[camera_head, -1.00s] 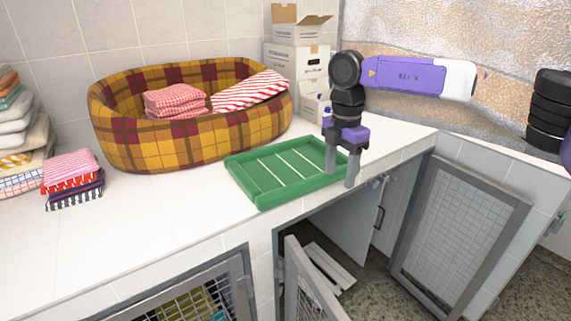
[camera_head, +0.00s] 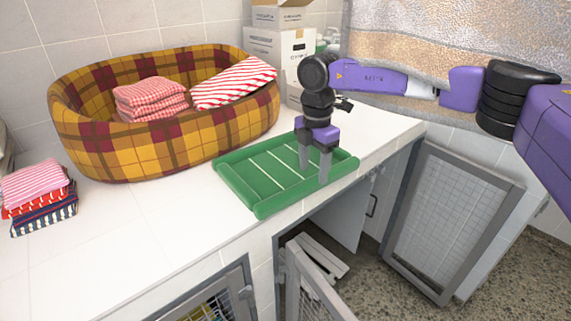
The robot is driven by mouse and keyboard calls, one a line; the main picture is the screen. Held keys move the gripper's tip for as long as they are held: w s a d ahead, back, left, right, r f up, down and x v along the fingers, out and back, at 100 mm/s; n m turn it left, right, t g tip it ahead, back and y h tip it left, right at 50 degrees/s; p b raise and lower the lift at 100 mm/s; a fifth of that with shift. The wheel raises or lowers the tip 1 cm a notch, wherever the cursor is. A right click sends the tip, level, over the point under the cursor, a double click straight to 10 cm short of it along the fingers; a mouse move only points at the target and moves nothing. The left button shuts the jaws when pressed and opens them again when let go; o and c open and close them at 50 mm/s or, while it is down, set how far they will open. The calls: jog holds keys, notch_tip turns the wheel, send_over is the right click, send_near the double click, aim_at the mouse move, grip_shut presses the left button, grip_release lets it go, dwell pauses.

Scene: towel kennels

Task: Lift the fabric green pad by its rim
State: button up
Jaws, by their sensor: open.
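The green fabric pad (camera_head: 262,180) lies flat on the white counter near its front edge. It has a raised padded rim and white stripes across its middle. My gripper (camera_head: 313,178) points down over the right part of the pad, with its two fingers apart and nothing seen between them. One finger hides part of the pad's right side. I cannot tell whether the fingertips touch the pad or stand just above it.
A plaid pet bed (camera_head: 155,142) with folded towels (camera_head: 150,98) stands behind the pad. More folded towels (camera_head: 38,195) lie at the left. Boxes (camera_head: 280,47) stand at the back. Below the counter, a kennel door (camera_head: 440,220) hangs open. The counter's front left is clear.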

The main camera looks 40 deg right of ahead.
aim_at(313, 178)
jog(key=shift+s+f+p, duration=0.2)
jog(key=shift+f+p, duration=0.15)
jog(key=shift+f, duration=1.5)
grip_shut()
